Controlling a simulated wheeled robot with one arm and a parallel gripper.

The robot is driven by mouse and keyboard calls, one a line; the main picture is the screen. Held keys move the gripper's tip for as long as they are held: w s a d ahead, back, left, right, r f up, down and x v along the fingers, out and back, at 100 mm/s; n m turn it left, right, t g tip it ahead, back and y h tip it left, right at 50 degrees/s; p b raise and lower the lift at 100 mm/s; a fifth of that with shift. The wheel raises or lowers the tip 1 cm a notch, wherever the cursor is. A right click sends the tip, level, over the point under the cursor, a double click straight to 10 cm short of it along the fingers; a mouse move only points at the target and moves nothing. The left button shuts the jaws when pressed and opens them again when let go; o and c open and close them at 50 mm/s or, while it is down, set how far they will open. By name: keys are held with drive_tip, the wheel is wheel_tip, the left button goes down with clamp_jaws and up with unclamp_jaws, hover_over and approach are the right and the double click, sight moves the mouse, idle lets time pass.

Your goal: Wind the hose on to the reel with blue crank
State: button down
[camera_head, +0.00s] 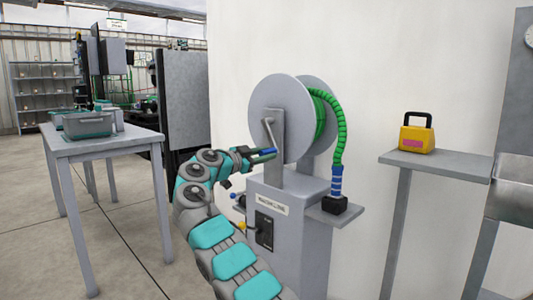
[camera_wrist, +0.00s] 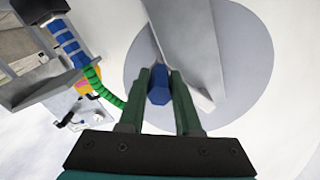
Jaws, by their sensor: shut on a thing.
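A grey reel (camera_head: 281,118) stands on a grey cabinet in the head view, with green hose (camera_head: 340,125) partly wound between its two discs. The hose hangs down on the right to a blue-ringed fitting (camera_head: 336,182) on a small shelf. The crank arm runs down from the hub to a blue crank handle (camera_head: 264,152). My gripper (camera_head: 256,156) is at this handle. In the wrist view my gripper (camera_wrist: 160,82) has its two fingers on either side of the blue handle (camera_wrist: 159,86), shut on it. The reel's disc (camera_wrist: 240,60) fills the background there.
A cabinet (camera_head: 290,240) with a label and a black switch plate carries the reel. A yellow box with a black handle (camera_head: 416,135) sits on a grey shelf at right. A table with a grey tote (camera_head: 87,126) stands at left. Open floor lies between.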

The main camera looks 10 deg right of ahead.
drive_tip(key=shift+w+a+f+m+p, duration=0.2)
drive_tip(key=shift+w+a+m+p, duration=0.1)
drive_tip(key=shift+w+m+p, duration=0.25)
drive_tip(key=shift+w+a+f+m+p, duration=0.2)
drive_tip(key=shift+w+a+m+p, duration=0.55)
drive_tip(key=shift+p, duration=0.85)
drive_tip(key=shift+w+a+f+m+p, duration=0.2)
drive_tip(key=shift+w+a+m+p, duration=0.25)
drive_tip(key=shift+w+m+p, duration=0.8)
drive_tip(key=shift+s+n+p, duration=0.25)
drive_tip(key=shift+s+p, duration=0.15)
drive_tip(key=c, duration=0.6)
unclamp_jaws()
drive_tip(key=shift+a, duration=0.15)
